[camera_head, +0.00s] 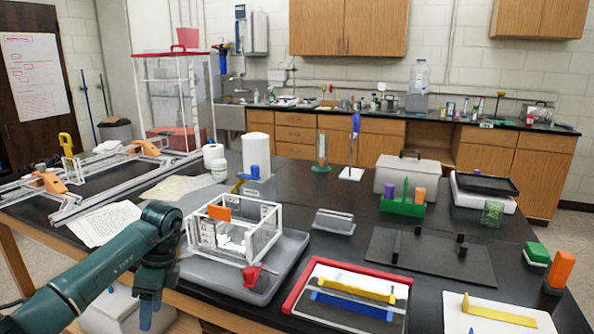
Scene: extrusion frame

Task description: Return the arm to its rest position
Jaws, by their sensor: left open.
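My left arm comes in from the lower left, teal and bent at the wrist. Its gripper (149,308) points down at the table's front edge, open, with nothing seen between its fingers. The white extrusion frame (268,243) sits on a grey tray (290,262) to the right of the gripper, apart from it. An orange piece (219,212) is at the frame's upper left, and a red piece (252,274) is at its front lower corner. My right gripper is not in view.
Papers (107,223) lie behind my left arm. A red-edged board (345,299) with yellow and blue bars is right of the tray. A dark plate (430,258), a green holder (403,206) and a grey case (399,176) stand farther right.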

